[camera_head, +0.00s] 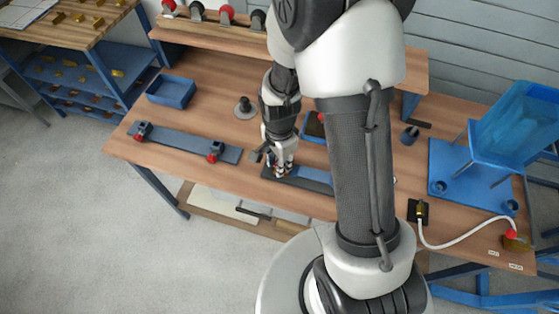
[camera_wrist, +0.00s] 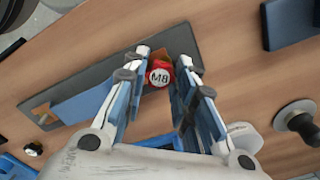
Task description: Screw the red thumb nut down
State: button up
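The red thumb nut (camera_wrist: 160,74), marked M8, sits over a dark fixture plate (camera_wrist: 185,42) in the wrist view. My gripper (camera_wrist: 163,58) has its two fingers standing on either side of the nut. A narrow gap seems to show beside the nut, clearest on the left, so the fingers look open around it. A blue strip (camera_wrist: 88,107) lies along the plate to the left of the nut. In the head view my gripper (camera_head: 280,170) is down at the dark plate (camera_head: 318,187), and its fingers largely hide the nut. Thread and nut underside are hidden.
Left on the wooden bench is a blue-grey bar (camera_head: 185,143) with two red-topped clamps. A blue bin (camera_head: 171,91) and a dark-knobbed post (camera_head: 245,107) stand behind. A blue tank stand (camera_head: 510,125) with a white hose (camera_head: 465,238) is right. Bench between bin and post is clear.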

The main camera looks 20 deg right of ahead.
jog(key=o, duration=0.4)
jog(key=n, duration=1.7)
jog(key=shift+n, duration=0.3)
jog(key=n, duration=0.5)
jog(key=shift+d+f, duration=0.1)
jog(key=shift+p, duration=0.3)
jog(key=shift+c, duration=0.4)
